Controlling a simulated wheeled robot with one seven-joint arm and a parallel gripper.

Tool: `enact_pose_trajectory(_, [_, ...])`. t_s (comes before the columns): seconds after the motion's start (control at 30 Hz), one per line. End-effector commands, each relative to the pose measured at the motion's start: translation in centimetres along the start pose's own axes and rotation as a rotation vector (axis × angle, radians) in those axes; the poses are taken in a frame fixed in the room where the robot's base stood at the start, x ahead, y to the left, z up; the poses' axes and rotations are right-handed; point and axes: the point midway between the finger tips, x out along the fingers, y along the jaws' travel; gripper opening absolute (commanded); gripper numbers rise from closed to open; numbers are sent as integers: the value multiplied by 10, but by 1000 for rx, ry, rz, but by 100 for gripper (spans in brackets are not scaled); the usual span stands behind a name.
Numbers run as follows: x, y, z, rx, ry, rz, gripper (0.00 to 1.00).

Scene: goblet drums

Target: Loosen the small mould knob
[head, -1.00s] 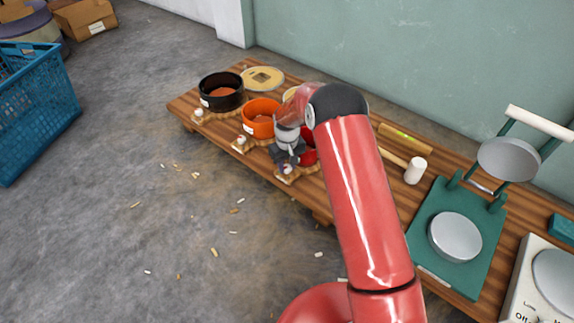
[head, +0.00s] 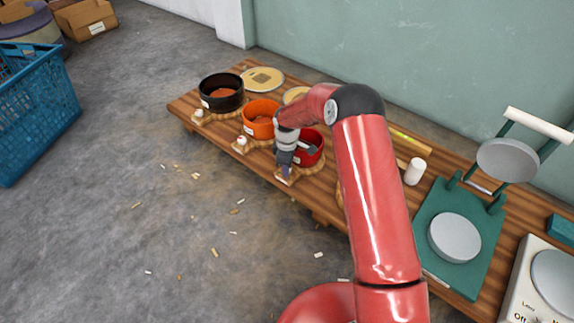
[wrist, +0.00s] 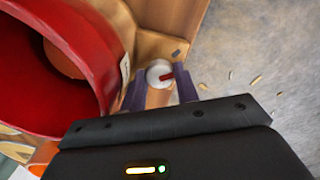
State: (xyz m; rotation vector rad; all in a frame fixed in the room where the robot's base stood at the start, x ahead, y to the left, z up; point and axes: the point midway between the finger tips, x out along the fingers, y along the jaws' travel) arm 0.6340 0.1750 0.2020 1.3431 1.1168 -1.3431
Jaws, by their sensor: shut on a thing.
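The small red mould (head: 316,155) stands on the wooden bench in the head view, right of the orange one. It fills the left of the wrist view (wrist: 117,50). Its white round knob (wrist: 158,73) with a red pointer mark sits on a wooden base beside the mould in the wrist view. My gripper (head: 285,173) points down at the bench's front edge, and hides the knob in the head view. In the wrist view my gripper (wrist: 158,86) has its purple fingers on either side of the knob, shut on it.
The orange mould (head: 259,130) and black mould (head: 222,103) stand to the left, each with a white knob in front. A white-headed mallet (head: 414,171) and a green press (head: 432,268) lie to the right. A blue basket (head: 38,110) is at far left.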

Motion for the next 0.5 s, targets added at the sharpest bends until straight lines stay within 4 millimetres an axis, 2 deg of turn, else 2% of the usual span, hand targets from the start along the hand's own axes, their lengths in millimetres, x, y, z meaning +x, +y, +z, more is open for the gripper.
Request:
enact_pose_trajectory(0.2, [0,0,0,-104,0,0,8])
enact_pose_trajectory(0.5, [0,0,0,-165,0,0,8])
